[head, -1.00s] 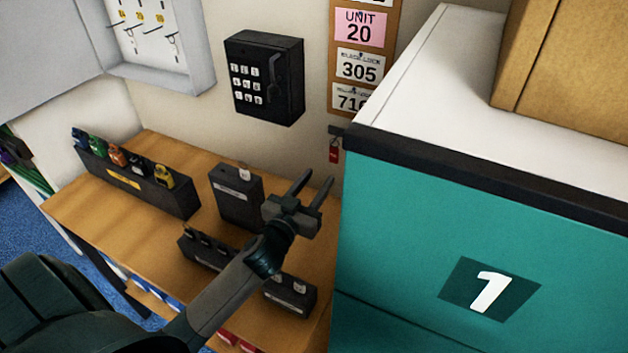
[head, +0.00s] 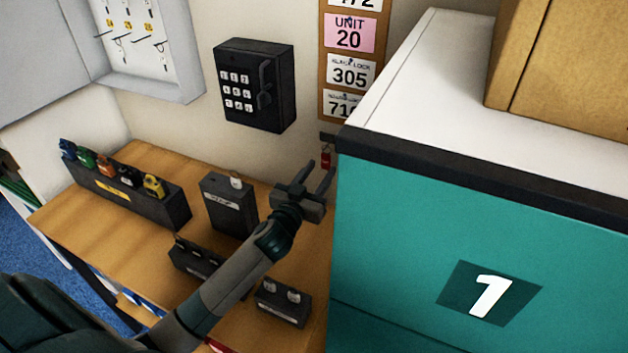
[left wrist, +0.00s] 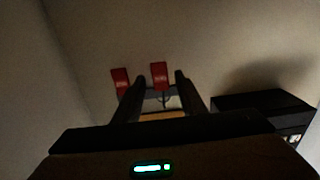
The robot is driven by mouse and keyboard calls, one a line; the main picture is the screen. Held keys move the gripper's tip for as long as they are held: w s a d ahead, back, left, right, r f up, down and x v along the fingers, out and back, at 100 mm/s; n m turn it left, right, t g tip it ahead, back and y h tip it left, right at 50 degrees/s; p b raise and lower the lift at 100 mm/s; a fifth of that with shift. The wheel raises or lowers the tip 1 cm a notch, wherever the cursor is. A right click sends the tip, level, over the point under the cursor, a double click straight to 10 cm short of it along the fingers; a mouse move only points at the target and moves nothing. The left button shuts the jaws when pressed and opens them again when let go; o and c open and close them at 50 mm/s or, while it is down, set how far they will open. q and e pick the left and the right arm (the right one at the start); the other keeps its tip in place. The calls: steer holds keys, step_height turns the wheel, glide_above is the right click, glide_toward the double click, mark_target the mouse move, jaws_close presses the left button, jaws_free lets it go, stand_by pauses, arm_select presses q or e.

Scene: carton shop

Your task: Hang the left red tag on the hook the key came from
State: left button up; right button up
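A red tag (head: 326,158) hangs below a dark bar (head: 329,137) on the wall, beside the teal cabinet. The left wrist view shows two red tags, one on the left (left wrist: 121,79) and one on the right (left wrist: 159,75). My left gripper (head: 321,167) is open and empty just in front of the tags. In the wrist view its fingers (left wrist: 157,92) stand apart, with the right tag between them and the left tag by the left fingertip. The open key cabinet (head: 181,90) at upper left holds several hooks and keys. My right gripper is not in view.
A teal cabinet (head: 400,225) stands close on the gripper's right. A black keypad box (head: 280,105) is on the wall. The wooden desk (head: 115,245) bears a rack of coloured items (head: 160,207) and several dark boxes, including one (head: 232,215) left of the gripper.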

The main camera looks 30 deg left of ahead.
mark_target(325, 163)
arm_select(q)
steer(key=shift+w, duration=1.6)
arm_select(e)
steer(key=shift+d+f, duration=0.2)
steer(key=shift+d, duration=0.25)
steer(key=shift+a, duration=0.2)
arm_select(q)
steer(key=shift+a, duration=0.1)
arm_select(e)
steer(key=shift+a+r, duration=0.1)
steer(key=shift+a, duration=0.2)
arm_select(q)
steer(key=c, duration=0.7)
steer(key=shift+c, duration=0.4)
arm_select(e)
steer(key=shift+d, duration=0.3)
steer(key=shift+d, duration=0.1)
arm_select(q)
steer(key=shift+s+r+p, duration=0.2)
steer(key=shift+r+p, duration=0.25)
steer(key=shift+r, duration=0.05)
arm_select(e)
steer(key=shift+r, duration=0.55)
